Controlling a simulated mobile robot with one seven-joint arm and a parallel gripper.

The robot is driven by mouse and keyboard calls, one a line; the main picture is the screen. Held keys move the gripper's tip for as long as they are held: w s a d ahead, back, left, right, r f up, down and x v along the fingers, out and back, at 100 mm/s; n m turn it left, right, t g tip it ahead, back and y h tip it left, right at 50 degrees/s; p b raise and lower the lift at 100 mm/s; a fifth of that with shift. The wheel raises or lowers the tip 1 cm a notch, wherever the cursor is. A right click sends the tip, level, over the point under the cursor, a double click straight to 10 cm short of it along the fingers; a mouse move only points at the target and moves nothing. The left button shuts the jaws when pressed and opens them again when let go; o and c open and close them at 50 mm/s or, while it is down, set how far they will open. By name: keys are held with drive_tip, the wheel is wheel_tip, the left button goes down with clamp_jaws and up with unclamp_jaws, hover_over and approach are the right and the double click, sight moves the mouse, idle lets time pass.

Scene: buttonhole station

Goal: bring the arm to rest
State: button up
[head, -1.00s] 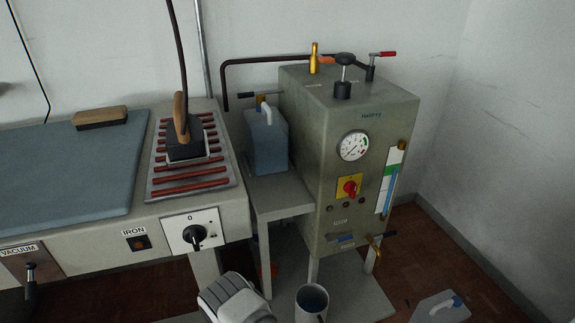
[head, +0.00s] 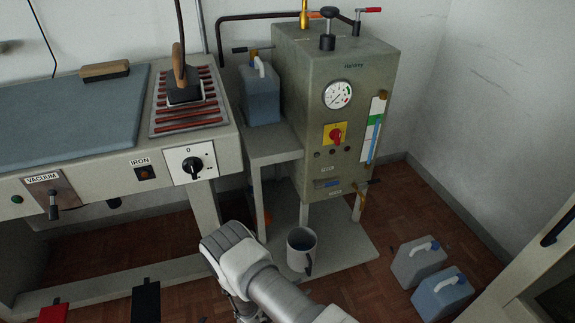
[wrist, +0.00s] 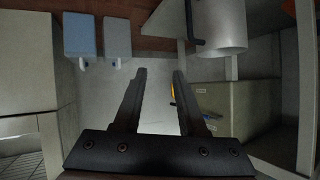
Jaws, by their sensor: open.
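My gripper (wrist: 160,74) shows in the wrist view with its two dark fingers apart and nothing between them. Past the fingers is a pale, blurred surface. In the head view my pale arm reaches up from the bottom middle, in front of the station. The gripper's fingers cannot be made out there. A grey mug (head: 301,250) stands just right of my arm, on the low shelf under the boiler. The mug also shows at the top right of the wrist view (wrist: 222,25).
The boiler (head: 350,115) stands behind the mug, beside a blue-grey jug (head: 260,95). The iron (head: 183,90) rests on its ribbed stand left. Two jugs, grey (head: 418,262) and blue (head: 442,295), stand on the floor at right. A cabinet (head: 535,270) edges in at lower right.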

drive_tip(key=w+a+r+n+y, duration=0.1)
drive_tip(key=w+a+r+y, duration=0.2)
drive_tip(key=w+a+r, duration=0.4)
drive_tip(key=w+a+r+y, duration=0.2)
drive_tip(key=w+r, duration=0.3)
drive_tip(key=r, duration=0.3)
wheel_tip(320, 180, up, 21)
drive_tip(key=w+n+g+y, duration=0.1)
drive_tip(key=w+n+y, duration=0.15)
drive_tip(key=y, duration=0.25)
drive_tip(key=s+d+r+n+g+y, duration=0.1)
drive_tip(key=s+d+r+n, duration=0.15)
drive_tip(key=s+r, duration=0.5)
drive_tip(key=s+d+r+n, duration=0.2)
drive_tip(key=s+d+r, duration=0.2)
drive_tip(key=r, duration=0.6)
drive_tip(key=s+d+r+n+h, duration=0.1)
drive_tip(key=s+d+r, duration=0.1)
drive_tip(key=s+d, duration=0.35)
drive_tip(key=s+d+r+n+g+h, duration=0.1)
drive_tip(key=s+d, duration=0.2)
drive_tip(key=s, duration=0.6)
drive_tip(key=s+d+r+n+h, duration=0.1)
drive_tip(key=s+d+r, duration=0.1)
drive_tip(key=s+d, duration=0.35)
wheel_tip(320, 180, up, 24)
drive_tip(key=s+a+p, duration=0.1)
drive_tip(key=p, duration=2.4)
drive_tip(key=shift+a+r, duration=0.25)
drive_tip(key=shift+a, duration=0.1)
